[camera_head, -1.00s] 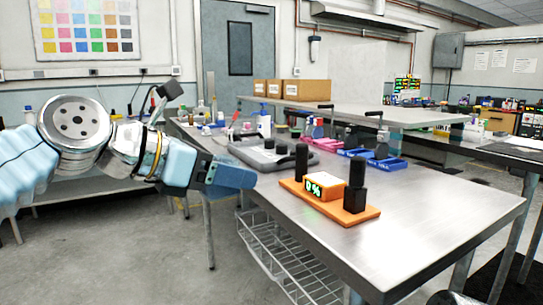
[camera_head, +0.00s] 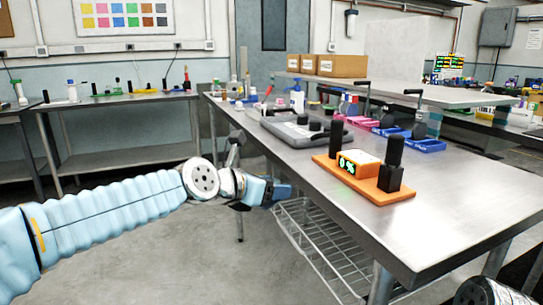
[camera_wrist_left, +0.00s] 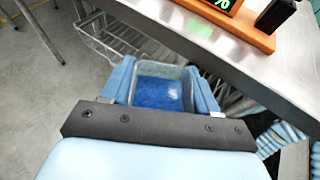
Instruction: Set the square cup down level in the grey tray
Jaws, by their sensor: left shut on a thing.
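My left gripper (camera_head: 282,192) is in front of the table's left edge, over the floor, at or below table height. In the left wrist view it (camera_wrist_left: 160,92) is shut on the square cup (camera_wrist_left: 174,72), a grey-walled cup with blue contents, between its two light-blue fingers. My right gripper is not in view.
The steel table (camera_head: 450,195) has clear room at its front. An orange base (camera_head: 373,187) with black posts and a lit display stands nearer than the tray. Blue and pink trays (camera_head: 425,146) lie behind. A wire rack (camera_head: 315,240) hangs under the table edge.

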